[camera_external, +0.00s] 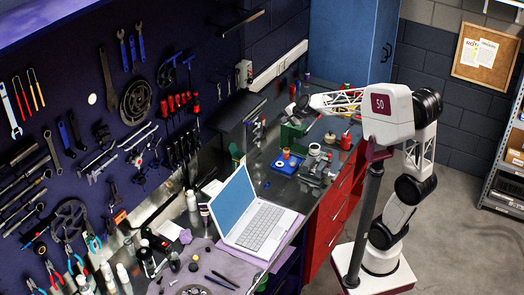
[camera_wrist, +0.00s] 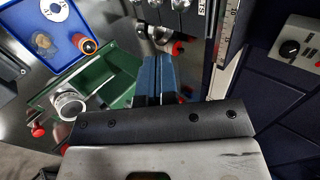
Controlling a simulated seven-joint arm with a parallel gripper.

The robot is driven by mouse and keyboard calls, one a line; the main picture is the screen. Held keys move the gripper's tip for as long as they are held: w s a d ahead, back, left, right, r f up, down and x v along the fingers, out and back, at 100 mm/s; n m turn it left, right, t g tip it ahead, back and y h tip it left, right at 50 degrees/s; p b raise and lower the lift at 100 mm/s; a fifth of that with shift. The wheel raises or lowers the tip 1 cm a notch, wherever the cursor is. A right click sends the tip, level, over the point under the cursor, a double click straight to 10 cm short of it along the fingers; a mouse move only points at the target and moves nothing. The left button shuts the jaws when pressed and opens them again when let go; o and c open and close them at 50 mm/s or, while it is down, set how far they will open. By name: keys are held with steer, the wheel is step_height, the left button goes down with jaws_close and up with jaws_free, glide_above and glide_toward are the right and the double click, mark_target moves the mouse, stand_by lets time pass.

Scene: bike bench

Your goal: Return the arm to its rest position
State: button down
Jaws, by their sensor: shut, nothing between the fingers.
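My white arm (camera_external: 388,112) stands on its base at the right of the bench and reaches left over the bench's far end. My gripper (camera_external: 297,108) is above the bench top, near a green tray, small in the external view. In the wrist view, the two blue-grey fingers of my gripper (camera_wrist: 158,75) are together, with nothing held between them. The fingers hide part of what lies behind them.
A green tray (camera_wrist: 98,82) and a blue tray (camera_wrist: 62,30) lie below my gripper. A laptop (camera_external: 250,220) stands open nearer on the bench. A tool wall (camera_external: 110,120) runs along the left and a blue cabinet (camera_external: 345,40) stands behind.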

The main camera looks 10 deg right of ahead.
steer(key=shift+d, duration=0.1)
steer(key=s+d+f+n+g+h, duration=0.2)
steer(key=s+d+n+h, duration=0.1)
steer(key=s+d, duration=1.1)
steer(key=s+d+f+n+g+h, duration=0.2)
steer(key=s+d+n, duration=0.3)
steer(key=s+d, duration=0.9)
steer(key=d+f+h, duration=0.1)
steer(key=d, duration=0.4)
steer(key=shift+s+f+n+h, duration=0.2)
steer(key=shift+s+n+h, duration=0.15)
steer(key=shift+n+h, duration=0.05)
steer(key=shift+d, duration=0.1)
